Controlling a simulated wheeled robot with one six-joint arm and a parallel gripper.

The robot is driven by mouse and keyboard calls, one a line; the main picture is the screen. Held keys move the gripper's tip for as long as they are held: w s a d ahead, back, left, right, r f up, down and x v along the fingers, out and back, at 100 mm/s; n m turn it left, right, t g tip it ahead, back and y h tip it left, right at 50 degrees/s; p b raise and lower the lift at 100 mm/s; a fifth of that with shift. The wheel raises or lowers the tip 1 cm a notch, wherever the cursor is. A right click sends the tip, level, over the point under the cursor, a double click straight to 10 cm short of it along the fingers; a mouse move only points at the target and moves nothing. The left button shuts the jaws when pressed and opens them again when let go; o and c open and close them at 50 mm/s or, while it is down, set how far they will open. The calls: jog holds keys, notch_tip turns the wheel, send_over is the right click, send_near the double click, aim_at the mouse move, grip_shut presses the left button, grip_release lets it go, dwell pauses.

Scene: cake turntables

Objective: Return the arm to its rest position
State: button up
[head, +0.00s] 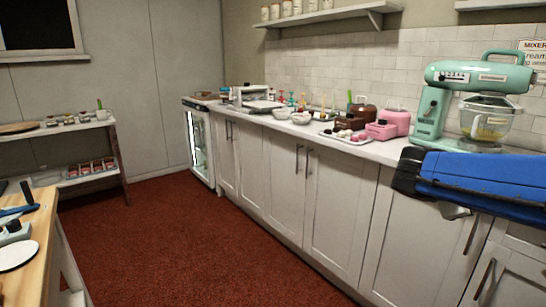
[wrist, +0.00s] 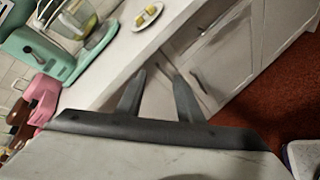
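My arm (head: 475,183), blue with a black end, reaches in from the right edge of the head view. It is in front of the white counter and its cabinet doors, below the mint mixer. In the wrist view my gripper (wrist: 158,75) shows two dark fingers set apart with a gap between them. Nothing is held between them. The fingers point toward the counter's front edge and a cabinet door. In the head view the fingers cannot be made out clearly.
The mint mixer (head: 470,95) stands on the counter close behind my arm. Pink machines (head: 392,124) stand left of it. A small plate with yellow pieces (wrist: 148,16) is on the counter. A wooden table (head: 30,240) is at lower left. The red floor (head: 180,245) between is clear.

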jog(key=s+a+f+m+y, duration=1.1)
jog(key=s+a+f+m, duration=0.3)
jog(key=s+a+f, duration=0.2)
jog(key=shift+s+a+f+g+y, duration=0.3)
jog(key=shift+s+a+f+y, duration=0.1)
jog(key=shift+s+a, duration=0.65)
jog(key=shift+o, duration=0.2)
jog(key=shift+w, duration=0.1)
dwell(1.6)
